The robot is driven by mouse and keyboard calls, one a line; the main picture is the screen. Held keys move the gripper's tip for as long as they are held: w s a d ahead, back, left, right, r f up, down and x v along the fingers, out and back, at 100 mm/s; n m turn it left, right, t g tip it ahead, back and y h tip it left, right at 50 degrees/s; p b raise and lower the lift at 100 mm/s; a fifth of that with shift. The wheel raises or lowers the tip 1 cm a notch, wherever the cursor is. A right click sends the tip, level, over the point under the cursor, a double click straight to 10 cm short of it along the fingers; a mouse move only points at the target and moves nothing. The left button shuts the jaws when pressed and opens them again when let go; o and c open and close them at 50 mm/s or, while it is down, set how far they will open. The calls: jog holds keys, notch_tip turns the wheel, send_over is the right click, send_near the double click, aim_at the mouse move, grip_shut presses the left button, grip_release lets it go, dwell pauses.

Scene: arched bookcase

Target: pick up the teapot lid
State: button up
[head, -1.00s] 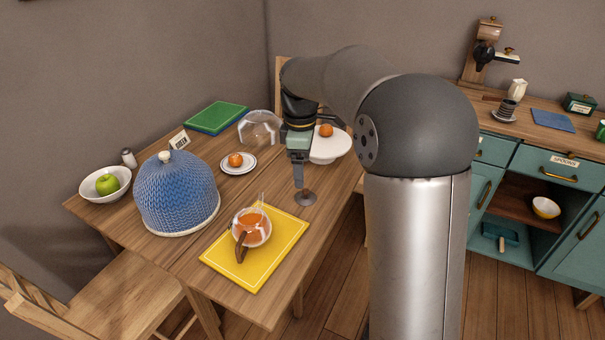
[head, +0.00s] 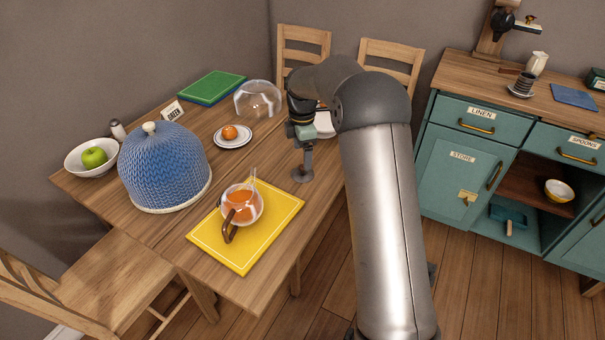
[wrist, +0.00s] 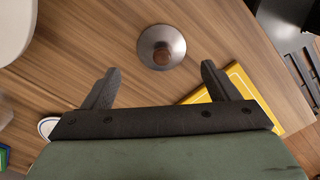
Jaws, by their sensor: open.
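The teapot lid (wrist: 161,48) is a small round metallic disc with a brown knob. It lies on the wooden table beyond my open fingertips in the wrist view, roughly centred between them and apart from both. It also shows in the head view (head: 302,175), just below my gripper (head: 306,160). In the wrist view my gripper (wrist: 158,85) is open with nothing between its fingers. The glass teapot (head: 241,205) with orange liquid and a brown handle stands lidless on the yellow mat (head: 205,238), to the lower left of the lid.
A blue knitted dome (head: 163,170) stands left of the teapot. A plate (head: 247,141) with an orange fruit, a glass dome (head: 258,100) and a white dish (head: 324,124) are behind. The table (head: 263,292) is bare around the lid.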

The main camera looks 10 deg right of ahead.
aim_at(302, 166)
jog(key=shift+s+f, duration=0.15)
jog(key=shift+f, duration=2.8)
grip_shut()
